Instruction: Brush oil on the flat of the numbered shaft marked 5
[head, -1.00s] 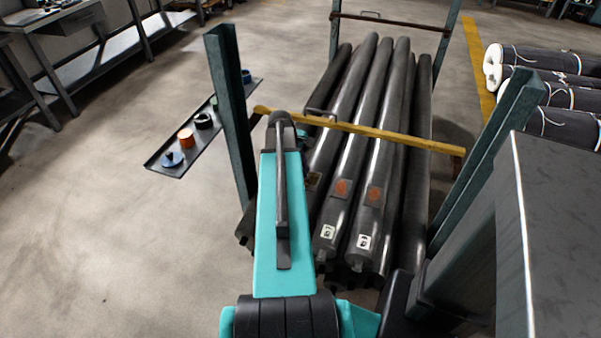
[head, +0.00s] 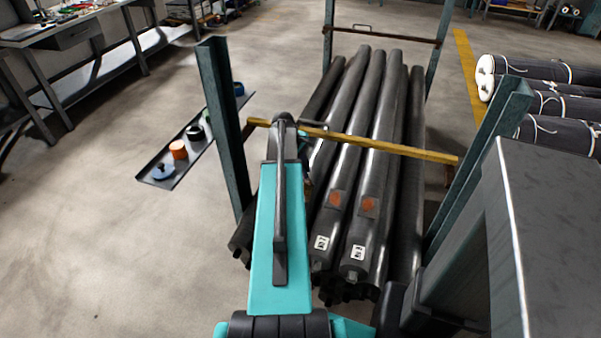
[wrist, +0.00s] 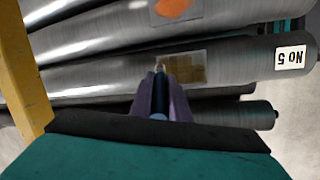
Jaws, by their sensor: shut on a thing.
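In the wrist view, a dark grey shaft (wrist: 110,80) carries a white label reading No 5 (wrist: 291,57), upside down, near its right end. My gripper (wrist: 163,88) is shut on a slim dark brush (wrist: 157,108).
A yellow bar (head: 365,143) crosses over the shafts, and teal posts (head: 222,130) stand either side. A narrow tray (head: 163,182) with small containers is at the left. Wrapped white-ended rolls (head: 535,100) lie at the right.

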